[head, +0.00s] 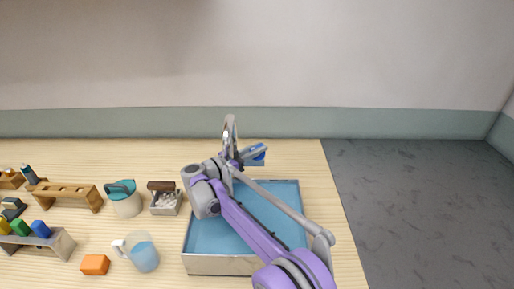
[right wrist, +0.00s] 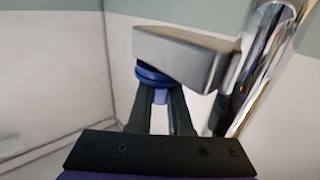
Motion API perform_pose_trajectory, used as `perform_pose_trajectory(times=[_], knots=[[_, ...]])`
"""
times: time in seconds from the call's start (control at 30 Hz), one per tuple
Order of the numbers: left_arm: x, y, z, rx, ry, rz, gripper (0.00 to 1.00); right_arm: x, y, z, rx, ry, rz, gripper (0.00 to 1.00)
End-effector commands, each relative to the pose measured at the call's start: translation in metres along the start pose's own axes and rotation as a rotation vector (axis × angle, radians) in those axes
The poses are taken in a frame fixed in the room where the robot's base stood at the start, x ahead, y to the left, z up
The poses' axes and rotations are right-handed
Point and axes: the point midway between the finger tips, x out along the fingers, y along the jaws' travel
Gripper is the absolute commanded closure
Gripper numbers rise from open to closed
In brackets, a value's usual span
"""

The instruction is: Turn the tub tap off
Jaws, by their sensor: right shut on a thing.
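The tub (head: 290,193) is a grey-walled basin with a blue inside, near the right end of the wooden counter. The chrome tap (head: 230,128) rises behind it, and its shiny pipe (right wrist: 270,62) stands at the right of the right wrist view. The tap's handle is a grey metal lever (right wrist: 188,55) over a blue collar and stem (right wrist: 157,77). My right gripper (right wrist: 160,94) is at the handle, its dark fingers shut on the stem below the lever. In the head view my right arm covers part of the tub and tap. I cannot tell whether water runs.
A lidded jar (head: 125,203), a small box (head: 165,203), a pitcher (head: 142,254) and an orange block (head: 95,265) stand left of the tub. Wooden racks (head: 68,191) are farther left. The wall is close behind the tap. Grey floor lies right of the counter.

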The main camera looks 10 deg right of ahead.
Motion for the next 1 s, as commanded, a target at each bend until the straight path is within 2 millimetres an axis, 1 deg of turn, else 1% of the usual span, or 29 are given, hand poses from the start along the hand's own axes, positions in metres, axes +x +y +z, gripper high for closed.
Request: perform_pose_trajectory(times=[0.23, 0.63, 0.67, 0.8, 0.83, 1.0], knots=[[-0.0023, 0.0, -0.0015, 0.0, 0.001, 0.0, 0.0, -0.0002, -0.0002, 0.0008, 0.0, -0.003, 0.046, 1.0], [-0.0023, 0.0, -0.0015, 0.0, 0.001, 0.0, 0.0, 0.0, 0.0001, 0.0011, 0.0, -0.002, 0.052, 1.0], [-0.0023, 0.0, -0.0015, 0.0, 0.001, 0.0, 0.0, 0.0, 0.0001, 0.0011, 0.0, -0.002, 0.051, 0.79], [-0.0023, 0.0, -0.0015, 0.0, 0.001, 0.0, 0.0, 0.0001, 0.0, 0.0008, 0.0, -0.001, 0.051, 0.54], [-0.0023, 0.0, -0.0015, 0.0, 0.001, 0.0, 0.0, 0.0001, 0.0, 0.0006, 0.0, -0.001, 0.051, 0.53], [-0.0023, 0.0, -0.0016, 0.0, 0.001, 0.0, 0.0, 0.0002, -0.0002, 0.0002, 0.0, 0.0, 0.05, 0.53]])
